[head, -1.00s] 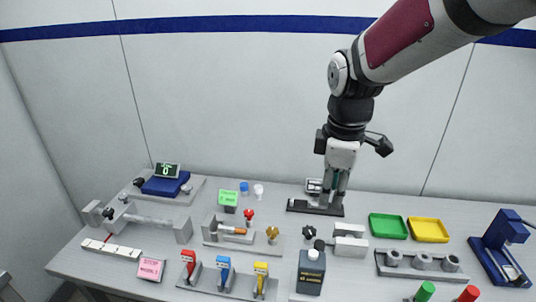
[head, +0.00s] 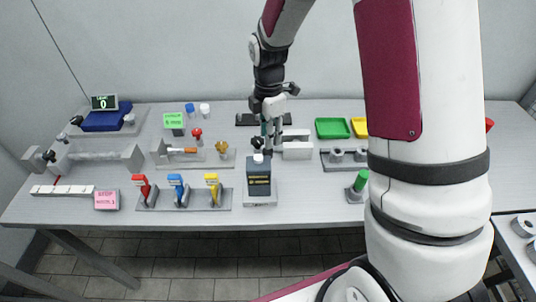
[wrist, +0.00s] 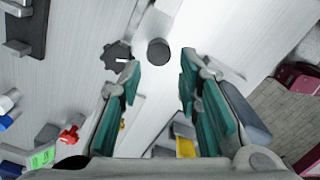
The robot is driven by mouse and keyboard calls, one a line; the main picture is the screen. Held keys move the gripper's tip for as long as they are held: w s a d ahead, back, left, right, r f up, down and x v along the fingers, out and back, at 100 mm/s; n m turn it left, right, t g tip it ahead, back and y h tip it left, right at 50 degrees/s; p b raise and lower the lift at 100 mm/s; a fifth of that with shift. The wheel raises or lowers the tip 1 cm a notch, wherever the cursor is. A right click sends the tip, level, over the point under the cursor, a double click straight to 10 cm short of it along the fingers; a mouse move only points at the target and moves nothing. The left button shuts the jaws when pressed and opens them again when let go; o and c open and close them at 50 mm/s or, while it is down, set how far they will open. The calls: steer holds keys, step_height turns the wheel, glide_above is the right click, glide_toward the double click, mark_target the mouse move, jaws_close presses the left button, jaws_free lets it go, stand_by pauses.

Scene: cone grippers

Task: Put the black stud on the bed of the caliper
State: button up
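The black stud (wrist: 158,52) shows in the wrist view as a short dark cylinder standing on the table, just beyond and between my fingertips, apart from both. A black star-shaped knob (wrist: 115,55) is to its left. My gripper (wrist: 160,72) is open and empty, its teal pads wide apart.
A red knob (head: 197,134) and brass knob (head: 222,148) are left. A green tray (head: 331,128) is right. My arm hides part of the table's right side.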

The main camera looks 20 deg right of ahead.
steer(key=shift+f+p, duration=0.35)
steer(key=shift+f, duration=2.65)
steer(key=shift+c, duration=0.2)
jaws_close()
